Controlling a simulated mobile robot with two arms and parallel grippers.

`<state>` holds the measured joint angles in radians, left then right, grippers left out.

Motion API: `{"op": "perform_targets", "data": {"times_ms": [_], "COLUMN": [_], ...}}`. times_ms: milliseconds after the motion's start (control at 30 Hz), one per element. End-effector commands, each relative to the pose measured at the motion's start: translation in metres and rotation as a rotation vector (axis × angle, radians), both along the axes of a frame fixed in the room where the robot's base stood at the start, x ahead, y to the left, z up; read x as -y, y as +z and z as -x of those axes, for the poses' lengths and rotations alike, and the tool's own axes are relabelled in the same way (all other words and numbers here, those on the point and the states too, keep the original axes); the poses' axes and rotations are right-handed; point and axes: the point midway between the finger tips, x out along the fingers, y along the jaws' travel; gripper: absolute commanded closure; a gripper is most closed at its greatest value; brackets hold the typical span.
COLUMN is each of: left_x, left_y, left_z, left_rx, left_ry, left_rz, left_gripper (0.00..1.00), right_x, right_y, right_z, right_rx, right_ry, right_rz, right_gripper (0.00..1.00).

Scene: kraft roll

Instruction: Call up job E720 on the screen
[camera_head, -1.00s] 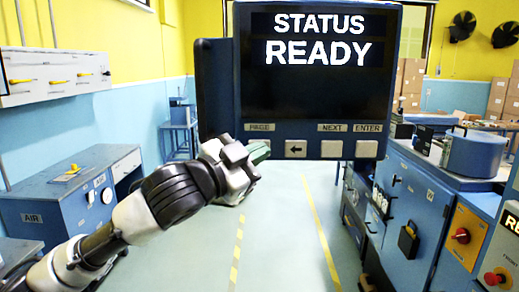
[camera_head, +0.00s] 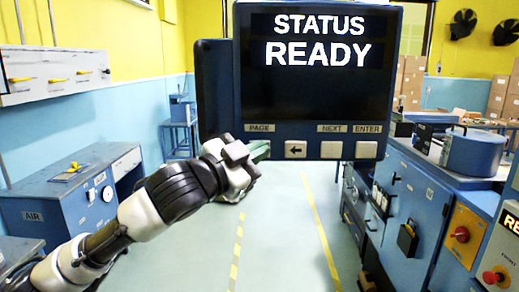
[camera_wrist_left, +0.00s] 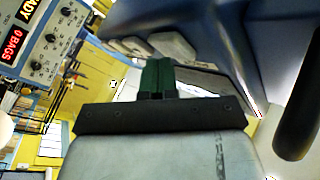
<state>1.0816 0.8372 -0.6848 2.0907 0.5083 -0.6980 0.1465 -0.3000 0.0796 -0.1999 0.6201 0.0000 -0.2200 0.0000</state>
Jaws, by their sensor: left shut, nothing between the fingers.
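The screen (camera_head: 318,85) hangs in front of me, showing STATUS READY in white on black. Below it are the labels PAGE, NEXT and ENTER, with a left-arrow key (camera_head: 296,149), a key under NEXT (camera_head: 331,150) and a key under ENTER (camera_head: 367,150). The spot under the PAGE label (camera_head: 259,128) is covered by my left gripper (camera_head: 261,151), whose green fingers are shut and empty. The shut fingers (camera_wrist_left: 158,74) also show in the left wrist view, near pale keys (camera_wrist_left: 172,46). I cannot tell whether they touch a key. My right gripper is out of view.
A blue bench (camera_head: 75,205) marked AIR stands at the left. A blue machine cabinet (camera_head: 415,205) with a round drum (camera_head: 474,153) and a red knob (camera_head: 461,235) stands at the right. The floor between them is clear.

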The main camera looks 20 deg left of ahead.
Motion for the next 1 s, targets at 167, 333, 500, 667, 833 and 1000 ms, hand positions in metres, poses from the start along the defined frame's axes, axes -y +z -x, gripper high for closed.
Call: {"op": "perform_targets", "data": {"times_ms": [167,333,500,667,833,1000], "left_x": [-0.0007,-0.0013,-0.0017,-0.0017,-0.0013,0.0012], "left_y": [0.0001,0.0001,-0.0001,-0.0002,-0.0005,-0.0013], "left_z": [-0.0025,-0.0044,-0.0057,-0.0057,-0.0042,0.0037], "left_rx": [-0.001,0.000,0.000,0.000,-0.001,0.000], "left_ry": [0.000,0.000,0.000,0.000,0.001,-0.001], "left_rz": [0.001,0.001,0.000,0.000,0.000,0.000], "left_gripper": [1.00,1.00,1.00,1.00,1.00,1.00], "right_x": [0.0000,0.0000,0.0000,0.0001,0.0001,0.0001], "right_y": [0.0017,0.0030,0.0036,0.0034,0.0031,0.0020], "right_z": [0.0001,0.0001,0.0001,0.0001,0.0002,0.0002], "right_rx": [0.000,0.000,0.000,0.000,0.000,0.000], "right_ry": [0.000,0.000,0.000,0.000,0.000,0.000], "right_rz": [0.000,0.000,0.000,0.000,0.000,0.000], "right_gripper": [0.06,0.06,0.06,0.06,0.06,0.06]}}
